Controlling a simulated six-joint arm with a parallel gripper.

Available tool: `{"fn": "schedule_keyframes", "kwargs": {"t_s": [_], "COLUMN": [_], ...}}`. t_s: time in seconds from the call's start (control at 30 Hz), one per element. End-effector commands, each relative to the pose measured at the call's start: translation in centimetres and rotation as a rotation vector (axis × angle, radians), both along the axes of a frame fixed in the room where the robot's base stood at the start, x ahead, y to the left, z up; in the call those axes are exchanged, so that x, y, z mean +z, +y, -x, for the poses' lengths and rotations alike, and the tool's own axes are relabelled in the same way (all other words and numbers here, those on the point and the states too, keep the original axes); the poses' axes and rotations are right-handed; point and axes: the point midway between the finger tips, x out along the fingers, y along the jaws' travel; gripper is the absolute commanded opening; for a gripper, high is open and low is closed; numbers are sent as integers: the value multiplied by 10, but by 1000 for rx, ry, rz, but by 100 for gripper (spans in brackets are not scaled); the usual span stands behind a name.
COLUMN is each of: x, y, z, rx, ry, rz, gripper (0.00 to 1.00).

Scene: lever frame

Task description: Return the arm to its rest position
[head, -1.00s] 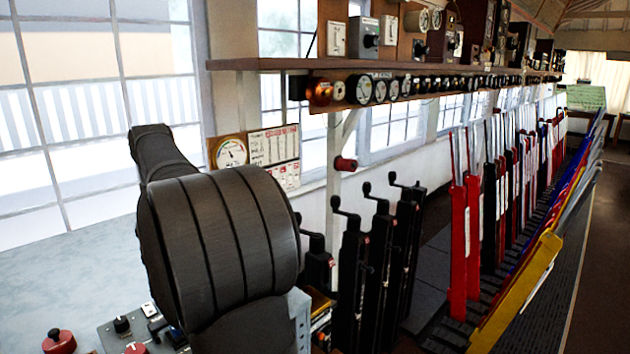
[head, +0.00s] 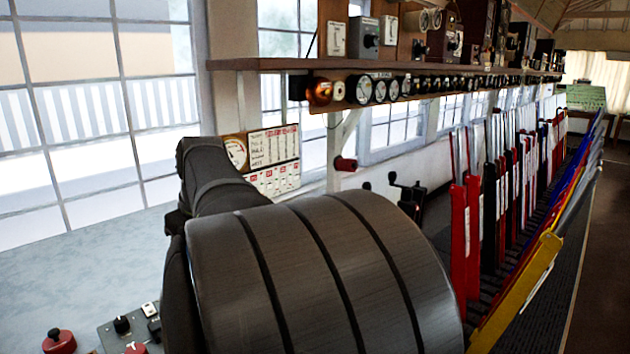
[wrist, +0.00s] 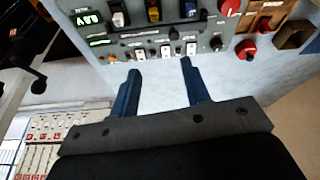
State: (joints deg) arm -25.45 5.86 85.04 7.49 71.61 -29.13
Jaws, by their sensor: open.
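My gripper (wrist: 160,80) shows in the wrist view with its two blue fingers apart and nothing between them. It is over a grey-blue surface, with its fingertips pointing toward a control panel (wrist: 150,45) with switches and a green display. In the head view my dark arm fills the lower middle, and the gripper itself is hidden.
A row of red, black, blue and yellow levers (head: 520,190) runs along the right. A shelf with gauges (head: 385,65) hangs above. Red knobs (head: 59,341) sit at the lower left. A card with a dial (head: 272,160) stands behind my arm. The worktop at left is clear.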

Motion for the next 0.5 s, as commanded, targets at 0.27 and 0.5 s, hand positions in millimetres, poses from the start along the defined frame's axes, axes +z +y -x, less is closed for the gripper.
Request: {"fn": "schedule_keyframes", "kwargs": {"t_s": [0.27,0.5], "x": [-6,-6], "y": [-13,-14], "z": [6,7], "rx": [-122,-137], "ry": [-18,-21], "rz": [-65,-75], "gripper": [43,43]}}
